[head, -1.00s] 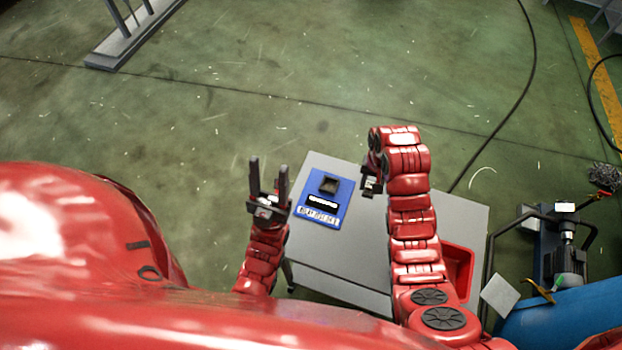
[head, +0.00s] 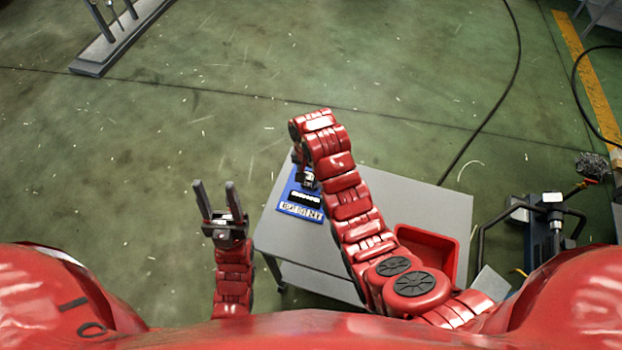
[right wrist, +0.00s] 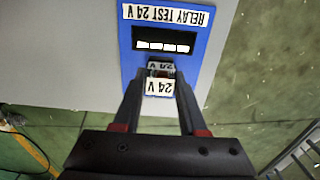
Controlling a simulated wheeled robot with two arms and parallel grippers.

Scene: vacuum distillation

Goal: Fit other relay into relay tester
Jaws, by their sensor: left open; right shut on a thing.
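The relay tester (head: 302,210) is a blue panel on the grey table, partly hidden by my right arm in the head view. In the right wrist view the blue tester (right wrist: 200,55) shows upside down, with a "RELAY TEST 24 V" label. My right gripper (right wrist: 160,90) is shut on a small relay (right wrist: 160,87) marked "24 V", held over the tester's socket end. The relay hides the socket, so I cannot tell whether it is seated. My right gripper also shows over the tester in the head view (head: 308,182). My left gripper (head: 217,185) is open and empty, left of the table.
The grey table (head: 410,210) has clear surface right of the tester. A red bin (head: 430,250) stands at its near right side. The tester's dark display (right wrist: 163,41) shows white segments. Machinery (head: 550,225) stands right of the table; open green floor lies beyond.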

